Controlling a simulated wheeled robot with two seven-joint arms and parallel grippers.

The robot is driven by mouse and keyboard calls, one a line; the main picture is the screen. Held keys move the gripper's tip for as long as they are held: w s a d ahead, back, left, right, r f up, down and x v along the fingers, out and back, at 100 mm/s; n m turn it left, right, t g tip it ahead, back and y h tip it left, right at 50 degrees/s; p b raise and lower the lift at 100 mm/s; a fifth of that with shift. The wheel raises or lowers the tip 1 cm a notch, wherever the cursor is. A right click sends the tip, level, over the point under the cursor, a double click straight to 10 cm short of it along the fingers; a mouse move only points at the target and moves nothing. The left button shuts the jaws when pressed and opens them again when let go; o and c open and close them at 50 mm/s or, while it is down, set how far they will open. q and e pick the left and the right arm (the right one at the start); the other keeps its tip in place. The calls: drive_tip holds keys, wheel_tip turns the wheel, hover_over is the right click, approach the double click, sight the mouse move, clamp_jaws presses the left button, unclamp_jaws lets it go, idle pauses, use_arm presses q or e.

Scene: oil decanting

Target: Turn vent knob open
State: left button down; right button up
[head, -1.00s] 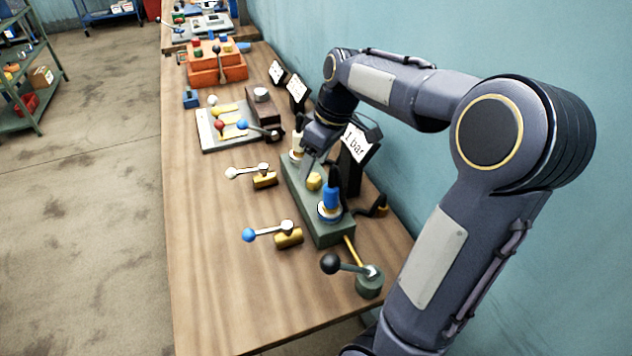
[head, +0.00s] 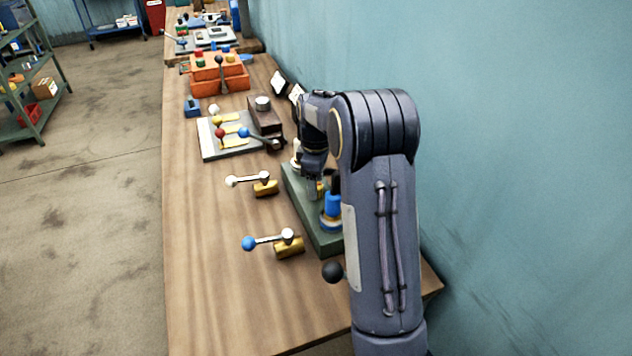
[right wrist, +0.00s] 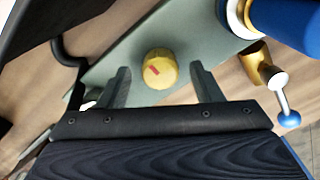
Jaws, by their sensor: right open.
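The vent knob (right wrist: 160,68) is yellow with a red mark and sits on the green block (right wrist: 128,55) in the right wrist view. My right gripper (right wrist: 163,80) is open, with one finger on each side of the knob and space between. The knob lies at or just beyond the fingertips; I see no contact. In the head view my right gripper (head: 313,188) points down over the green block (head: 325,238), and my arm mostly hides the knob. My left gripper is not in view.
A blue cylinder (head: 332,205) stands on the block close to my gripper. Brass valves with a white-ended lever (head: 248,178) and a blue-ended lever (head: 268,238) lie left of it. A black ball handle (head: 333,271) is in front. The table's left front is clear.

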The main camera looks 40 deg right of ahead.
drive_tip(key=shift+f, duration=0.25)
drive_tip(key=c, duration=1)
